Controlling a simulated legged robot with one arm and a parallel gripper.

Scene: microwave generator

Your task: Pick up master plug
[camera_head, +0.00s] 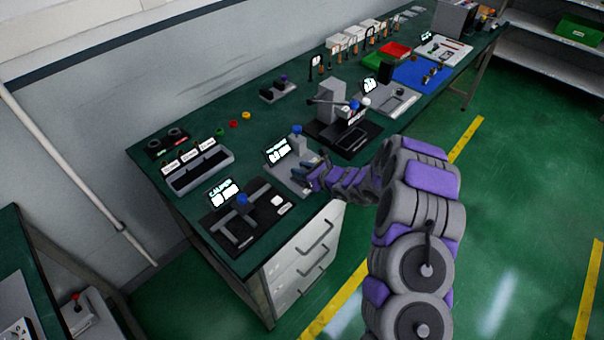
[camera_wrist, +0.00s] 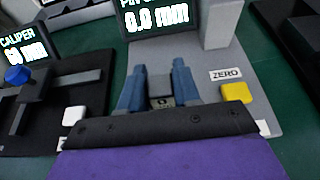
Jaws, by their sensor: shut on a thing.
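My gripper (camera_head: 303,170) reaches over the grey gauge plate (camera_head: 284,174) near the front edge of the bench. In the wrist view its two blue fingers (camera_wrist: 158,76) are closed on a small grey piece (camera_wrist: 161,88), apparently the master plug, with a dark marking at its lower end. Most of it is hidden by the fingers and the gripper body. Whether it still touches the plate cannot be told. The gauge display (camera_wrist: 156,18) reads 0.0 mm. A ZERO label (camera_wrist: 225,75) and a yellow button (camera_wrist: 236,93) are right of the fingers.
The caliper station (camera_head: 240,215) with a blue knob stands to the left. A black-based station (camera_head: 345,135) stands to the right. A grey rack (camera_head: 198,167) with white labels and a grey post (camera_wrist: 221,25) are nearby.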

